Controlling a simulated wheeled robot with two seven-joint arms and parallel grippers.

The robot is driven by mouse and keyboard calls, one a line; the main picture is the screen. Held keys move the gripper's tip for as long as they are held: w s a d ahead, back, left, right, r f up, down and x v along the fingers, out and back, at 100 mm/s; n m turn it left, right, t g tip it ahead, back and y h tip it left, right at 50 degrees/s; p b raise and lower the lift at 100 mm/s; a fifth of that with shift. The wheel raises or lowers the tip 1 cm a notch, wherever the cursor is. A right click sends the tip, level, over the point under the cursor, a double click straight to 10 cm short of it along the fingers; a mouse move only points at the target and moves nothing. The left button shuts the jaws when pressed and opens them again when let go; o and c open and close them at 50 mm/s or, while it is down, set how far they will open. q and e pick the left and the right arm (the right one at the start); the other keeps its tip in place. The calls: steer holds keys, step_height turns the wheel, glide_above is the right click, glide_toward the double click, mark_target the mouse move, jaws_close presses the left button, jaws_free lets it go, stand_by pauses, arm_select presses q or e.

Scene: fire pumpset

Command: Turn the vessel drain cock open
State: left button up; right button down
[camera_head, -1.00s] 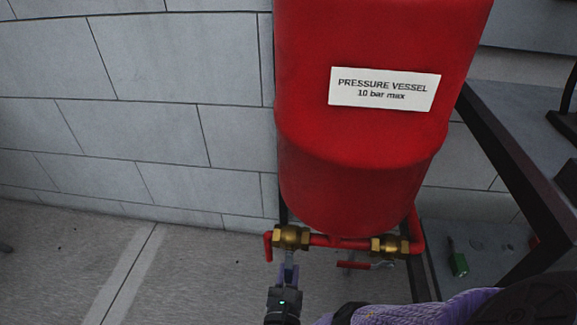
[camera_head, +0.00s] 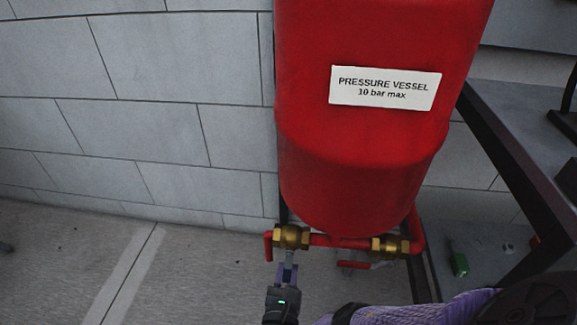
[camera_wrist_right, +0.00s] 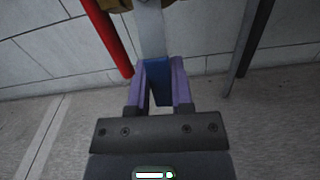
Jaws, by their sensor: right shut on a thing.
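The left brass cock (camera_head: 291,237) sits on the red pipe below the red pressure vessel (camera_head: 365,170). Its grey lever (camera_wrist_right: 150,30) hangs down from the brass body and ends in a blue grip (camera_wrist_right: 158,82). My right gripper (camera_head: 288,268) is below this cock, with its purple fingers on either side of the blue grip. In the right wrist view, my right gripper (camera_wrist_right: 160,78) is shut on that grip. The fingers hide part of the grip. My left gripper is not in view.
A second brass cock (camera_head: 390,246) with a red lever (camera_head: 353,265) is to the right on the same pipe. A red outlet pipe (camera_head: 268,246) bends down at the left. A dark frame (camera_head: 510,160) stands at the right. The floor (camera_head: 190,275) at left is clear.

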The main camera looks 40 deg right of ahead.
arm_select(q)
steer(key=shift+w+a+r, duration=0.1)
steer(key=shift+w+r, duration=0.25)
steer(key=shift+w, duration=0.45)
arm_select(e)
steer(key=m, duration=0.2)
steer(key=w+a+m, duration=0.1)
steer(key=m, duration=0.1)
steer(key=w+a+r+m, duration=0.1)
steer(key=m, duration=0.1)
steer(key=shift+w+a, duration=0.1)
steer(key=shift+w, duration=0.15)
steer(key=shift+r, duration=0.1)
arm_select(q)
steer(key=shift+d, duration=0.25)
arm_select(e)
steer(key=c, duration=0.5)
jaws_free()
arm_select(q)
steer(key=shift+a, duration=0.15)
arm_select(e)
steer(key=shift+a, duration=0.15)
